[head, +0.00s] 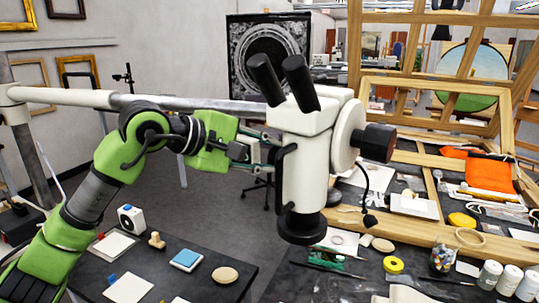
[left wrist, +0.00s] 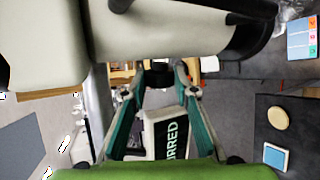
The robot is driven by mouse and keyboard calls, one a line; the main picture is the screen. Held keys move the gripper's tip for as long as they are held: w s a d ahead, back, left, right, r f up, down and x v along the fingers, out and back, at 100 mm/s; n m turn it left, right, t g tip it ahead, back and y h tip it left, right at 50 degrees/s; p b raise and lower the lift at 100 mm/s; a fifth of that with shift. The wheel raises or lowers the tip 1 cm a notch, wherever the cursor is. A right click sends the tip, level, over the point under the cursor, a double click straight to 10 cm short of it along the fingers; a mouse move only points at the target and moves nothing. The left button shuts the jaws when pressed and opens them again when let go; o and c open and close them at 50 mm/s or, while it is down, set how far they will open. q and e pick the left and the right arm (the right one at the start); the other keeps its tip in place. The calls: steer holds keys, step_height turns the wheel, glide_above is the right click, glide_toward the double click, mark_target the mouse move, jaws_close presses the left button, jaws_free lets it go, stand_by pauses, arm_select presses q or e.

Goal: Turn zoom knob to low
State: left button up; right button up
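The white microscope (head: 305,160) hangs on a grey boom, with two black eyepieces (head: 283,80) at the top and a black objective ring at the bottom. A black knob (head: 378,143) sticks out on its right side. My left gripper (head: 268,150) is at the left side of the microscope body, its fingertips partly hidden against it. In the left wrist view, the two green fingers (left wrist: 158,95) stand apart, and a dark rounded part (left wrist: 158,75) shows between their tips. I cannot tell whether they touch it. The white body (left wrist: 160,30) fills the top. My right gripper is not in view.
The grey boom (head: 190,104) runs just behind my left arm. A dark table (head: 185,265) with small blocks and discs stands below. A bench at the right holds a wooden frame (head: 435,228), yellow tape (head: 393,265) and white-capped jars (head: 507,280).

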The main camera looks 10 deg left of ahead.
arm_select(q)
steer(key=shift+r+y+p, duration=0.3)
steer(key=shift+r+p, duration=0.1)
steer(key=shift+p, duration=0.45)
steer(key=g+y+p, duration=0.1)
steer(key=p, duration=0.1)
steer(key=g+p, duration=0.1)
steer(key=p, duration=0.2)
steer(key=n+g+y+p, duration=0.1)
steer(key=g+p, duration=0.1)
steer(key=shift+w+d+r+y+p, duration=0.15)
steer(key=shift+w+r+y+p, duration=0.15)
steer(key=shift+r+p, duration=0.1)
steer(key=shift+f+g+y+p, duration=0.25)
steer(key=shift+g+p, duration=0.25)
steer(key=shift+p, duration=0.35)
steer(key=shift+y, duration=0.25)
steer(key=shift+f, duration=0.1)
steer(key=o, duration=1.1)
